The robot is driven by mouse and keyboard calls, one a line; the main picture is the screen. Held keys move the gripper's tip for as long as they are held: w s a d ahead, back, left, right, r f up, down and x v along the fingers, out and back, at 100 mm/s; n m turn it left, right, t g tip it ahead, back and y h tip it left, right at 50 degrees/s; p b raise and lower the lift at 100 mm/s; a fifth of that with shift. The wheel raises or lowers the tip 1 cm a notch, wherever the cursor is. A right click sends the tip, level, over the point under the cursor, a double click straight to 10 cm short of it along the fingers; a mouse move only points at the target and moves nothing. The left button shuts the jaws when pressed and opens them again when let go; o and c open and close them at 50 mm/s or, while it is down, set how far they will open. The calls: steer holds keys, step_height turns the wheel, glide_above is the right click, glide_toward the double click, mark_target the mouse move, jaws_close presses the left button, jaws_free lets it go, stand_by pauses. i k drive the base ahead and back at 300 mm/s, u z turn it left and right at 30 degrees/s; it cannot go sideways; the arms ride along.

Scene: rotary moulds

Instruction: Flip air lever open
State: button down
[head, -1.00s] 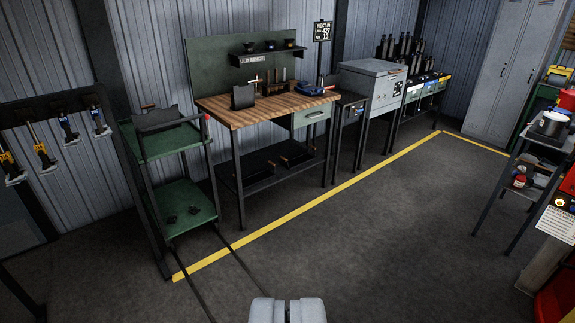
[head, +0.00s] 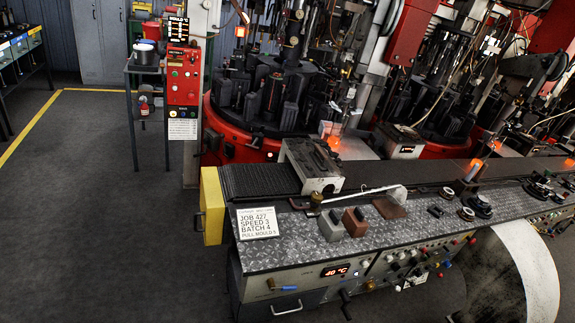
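No lever is legibly labelled as the air lever, so I cannot tell which one it is. The front panel of the machine bench (head: 400,255) carries several knobs and small levers. On the bench top are a dark red bent handle (head: 300,204) and a pale-ended rod (head: 365,194). My gripper is not in view.
A red control box (head: 183,80) and the mould machine (head: 265,90) stand behind, with glowing orange spots. A large pale drum (head: 535,275) is at lower right. Open floor (head: 95,215) lies left.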

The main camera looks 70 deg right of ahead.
mark_target(283, 289)
steer(key=z, duration=2.1)
steer(key=k, duration=0.95)
steer(key=u, duration=0.95)
steer(key=i, duration=1)
steer(key=u, duration=0.05)
